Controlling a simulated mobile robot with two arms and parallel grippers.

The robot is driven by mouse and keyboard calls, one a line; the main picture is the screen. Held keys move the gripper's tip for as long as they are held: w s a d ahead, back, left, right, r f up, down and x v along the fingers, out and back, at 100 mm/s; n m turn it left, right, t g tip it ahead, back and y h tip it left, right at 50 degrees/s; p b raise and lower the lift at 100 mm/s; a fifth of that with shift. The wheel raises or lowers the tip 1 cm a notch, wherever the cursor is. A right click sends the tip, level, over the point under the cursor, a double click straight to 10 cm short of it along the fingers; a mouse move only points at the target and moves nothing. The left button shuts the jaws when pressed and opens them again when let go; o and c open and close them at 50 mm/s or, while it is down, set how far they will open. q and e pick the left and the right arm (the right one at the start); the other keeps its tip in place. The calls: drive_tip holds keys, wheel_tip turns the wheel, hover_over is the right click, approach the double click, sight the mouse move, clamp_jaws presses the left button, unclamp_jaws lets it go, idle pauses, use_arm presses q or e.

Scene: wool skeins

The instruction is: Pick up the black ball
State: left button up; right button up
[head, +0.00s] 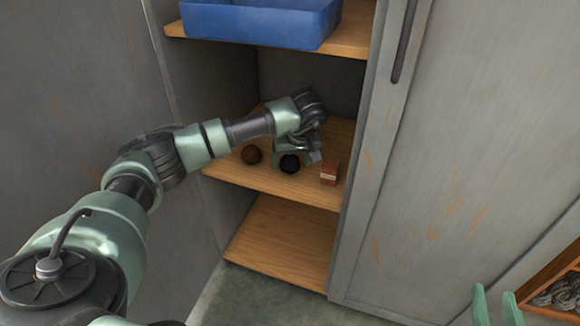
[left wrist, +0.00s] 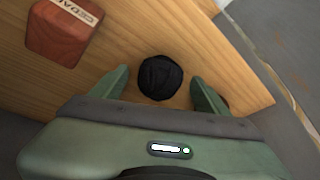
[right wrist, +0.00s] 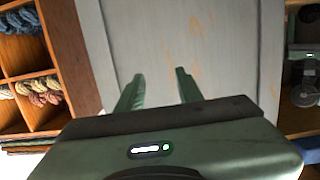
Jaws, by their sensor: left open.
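The black ball (head: 289,164) sits on the middle wooden shelf of the cabinet. In the left wrist view the black ball (left wrist: 160,77) lies between the two fingers of my left gripper (left wrist: 161,90), with a gap on each side. My left gripper (head: 296,160) is open and reaches into the shelf from above the ball, holding nothing. My right gripper (right wrist: 159,90) is open and empty, facing a grey panel; its fingertips also show at the lower right of the head view (head: 497,303).
A brown ball (head: 251,154) lies left of the black ball. A reddish box (head: 329,172), lettered "CEDAR" or similar, stands to its right. A blue bin (head: 262,24) is on the shelf above. A grey door (head: 375,150) borders the shelf on the right. The lower shelf (head: 280,240) is empty.

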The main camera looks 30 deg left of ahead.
use_arm(q)
drive_tip(key=shift+w+a+f, duration=0.15)
drive_tip(key=shift+a+f, duration=0.05)
drive_tip(key=shift+f, duration=0.35)
use_arm(e)
drive_tip(key=shift+w+a+r+t, duration=0.1)
drive_tip(key=shift+r+t, duration=0.15)
drive_tip(key=shift+r, duration=0.2)
drive_tip(key=shift+w+a+r+t, duration=0.1)
drive_tip(key=shift+r+t, duration=0.15)
drive_tip(key=shift+r, duration=0.15)
use_arm(q)
drive_tip(key=shift+c, duration=0.2)
drive_tip(key=c, duration=1.4)
drive_tip(key=shift+o, duration=0.2)
drive_tip(key=shift+r, duration=0.15)
